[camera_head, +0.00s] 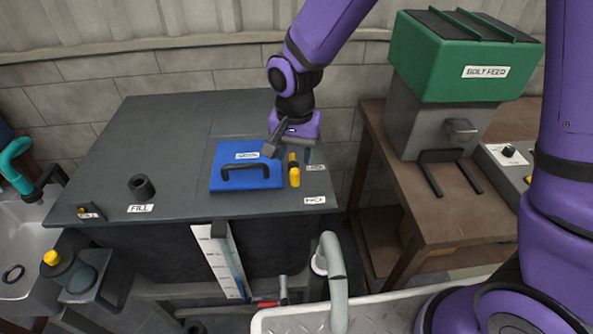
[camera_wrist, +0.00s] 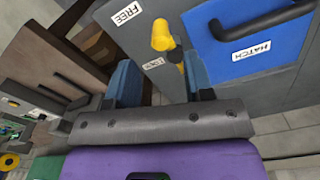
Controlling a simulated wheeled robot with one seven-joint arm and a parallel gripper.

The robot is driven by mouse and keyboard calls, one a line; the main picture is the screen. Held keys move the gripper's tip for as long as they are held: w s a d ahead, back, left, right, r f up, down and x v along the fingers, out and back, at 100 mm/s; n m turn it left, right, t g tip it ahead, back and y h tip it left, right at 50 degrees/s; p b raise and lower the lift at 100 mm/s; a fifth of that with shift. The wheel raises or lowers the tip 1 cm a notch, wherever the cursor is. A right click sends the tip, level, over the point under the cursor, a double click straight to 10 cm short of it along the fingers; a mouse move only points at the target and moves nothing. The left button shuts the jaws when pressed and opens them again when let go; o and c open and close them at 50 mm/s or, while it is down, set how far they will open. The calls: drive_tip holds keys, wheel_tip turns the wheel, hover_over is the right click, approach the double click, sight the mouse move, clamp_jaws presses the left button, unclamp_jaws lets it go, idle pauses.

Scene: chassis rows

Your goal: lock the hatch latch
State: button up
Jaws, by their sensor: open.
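The blue hatch (camera_head: 228,181) lies shut-looking on the dark tank top, with a black bar handle; it also shows in the wrist view (camera_wrist: 283,53). The yellow and black latch (camera_head: 294,177) sits at the hatch's right edge, its larger yellow end towards the front; this end shows in the wrist view (camera_wrist: 162,36). The LOCK label (camera_head: 316,168) is right of the latch, and the FREE label (camera_head: 314,200) is further forward. My gripper (camera_head: 289,152) is open and empty, just behind and above the latch. In the wrist view its fingers (camera_wrist: 160,82) stand apart, short of the latch.
A FILL opening (camera_head: 142,187) is on the tank top at left. A level gauge (camera_head: 220,260) hangs on the tank front. The green bolt feeder (camera_head: 455,60) stands on a brown table at right. A wall is close behind. The tank top left of the hatch is mostly clear.

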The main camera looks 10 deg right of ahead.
sight(295, 170)
drive_tip(key=shift+f, duration=3.1)
clamp_jaws()
